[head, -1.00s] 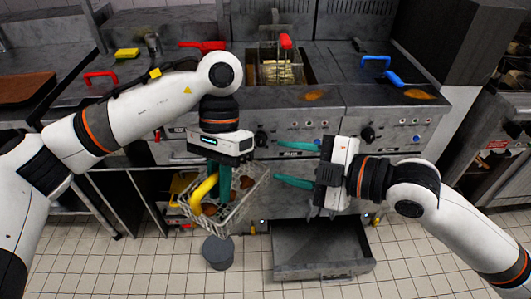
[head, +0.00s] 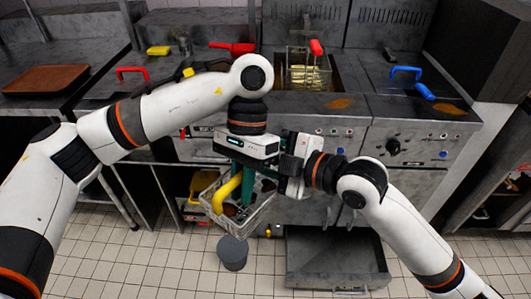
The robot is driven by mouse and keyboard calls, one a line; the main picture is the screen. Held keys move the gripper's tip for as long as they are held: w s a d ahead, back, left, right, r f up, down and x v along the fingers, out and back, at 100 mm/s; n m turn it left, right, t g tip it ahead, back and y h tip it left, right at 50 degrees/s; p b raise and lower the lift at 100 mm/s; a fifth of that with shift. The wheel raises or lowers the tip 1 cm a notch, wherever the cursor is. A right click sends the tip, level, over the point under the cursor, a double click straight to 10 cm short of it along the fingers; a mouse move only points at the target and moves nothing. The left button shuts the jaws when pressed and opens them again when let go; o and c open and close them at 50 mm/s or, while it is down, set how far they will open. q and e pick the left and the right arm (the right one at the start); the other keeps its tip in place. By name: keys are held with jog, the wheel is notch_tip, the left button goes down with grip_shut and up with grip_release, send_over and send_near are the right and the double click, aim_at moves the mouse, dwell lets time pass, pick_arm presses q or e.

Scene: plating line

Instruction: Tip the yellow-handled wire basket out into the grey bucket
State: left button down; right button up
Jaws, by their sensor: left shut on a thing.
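The yellow-handled wire basket (head: 262,211) hangs in front of the fryer, with dark brown pieces inside. It looks roughly upright. My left gripper (head: 241,185) points down and is shut on the basket's yellow handle (head: 219,199). The grey bucket (head: 232,254) stands on the tiled floor, just below the basket in the picture. My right gripper (head: 277,165) lies sideways close beside the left gripper, above the basket's right side. Its fingers are mostly hidden behind the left gripper, so its opening does not show.
An open grey drawer (head: 335,258) juts out low, right of the bucket. Another wire basket (head: 307,72) with a red handle and pale food sits in the fryer. A yellow thing (head: 201,183) is on the shelf behind the basket. The tiled floor left of the bucket is clear.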

jog(key=shift+f, duration=0.1)
grip_shut()
pick_arm(q)
jog(key=c, duration=1.3)
grip_release()
jog(key=shift+w+r, duration=0.1)
